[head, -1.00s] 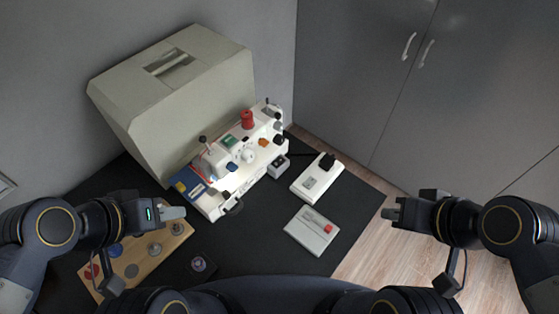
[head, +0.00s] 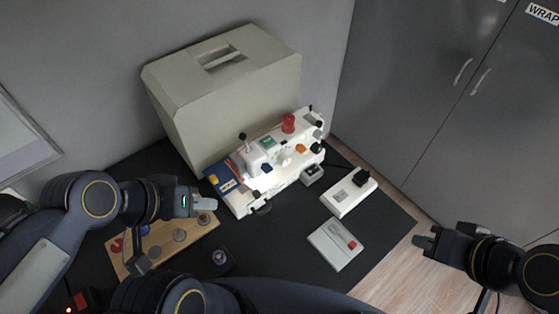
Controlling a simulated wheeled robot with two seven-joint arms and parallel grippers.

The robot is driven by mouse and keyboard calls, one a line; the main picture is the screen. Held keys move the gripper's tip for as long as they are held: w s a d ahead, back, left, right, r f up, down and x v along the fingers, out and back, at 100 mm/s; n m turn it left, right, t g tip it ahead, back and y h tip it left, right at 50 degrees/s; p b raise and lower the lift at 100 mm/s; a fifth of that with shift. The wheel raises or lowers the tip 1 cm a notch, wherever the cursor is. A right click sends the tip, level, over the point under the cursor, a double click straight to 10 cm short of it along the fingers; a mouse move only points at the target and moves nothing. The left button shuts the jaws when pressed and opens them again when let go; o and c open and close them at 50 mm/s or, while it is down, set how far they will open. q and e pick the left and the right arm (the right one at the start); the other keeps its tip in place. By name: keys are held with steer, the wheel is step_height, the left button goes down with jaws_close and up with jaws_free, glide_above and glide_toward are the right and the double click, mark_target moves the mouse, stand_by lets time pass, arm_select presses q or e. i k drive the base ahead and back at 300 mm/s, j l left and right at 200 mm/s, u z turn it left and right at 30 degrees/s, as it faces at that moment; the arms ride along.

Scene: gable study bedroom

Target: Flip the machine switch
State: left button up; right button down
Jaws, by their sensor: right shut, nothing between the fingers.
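A white sewing machine (head: 284,157) with a red spool stands on the dark table. A small grey box with a dark top (head: 312,175) sits at its front right; I cannot tell whether this is its switch. My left gripper (head: 206,203) is left of the machine's near left end, above the wooden board, apart from the machine as far as I can see. Its fingers overlap in this view, so their opening is unclear. My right gripper (head: 423,241) is shut and empty, beyond the table's right edge, well away from the machine.
A beige machine cover (head: 222,100) stands behind the machine. A white box with a black plug (head: 348,192) and a white box with a red button (head: 335,243) lie to the right. A wooden board with round pieces (head: 163,243) lies below my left gripper. Grey cabinets (head: 440,90) stand right.

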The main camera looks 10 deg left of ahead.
mark_target(313, 169)
steer(key=k+l, duration=0.1)
steer(key=l, duration=0.45)
steer(key=i+l, duration=0.1)
steer(key=l, duration=0.3)
steer(key=i+l, duration=0.1)
steer(key=l, duration=0.25)
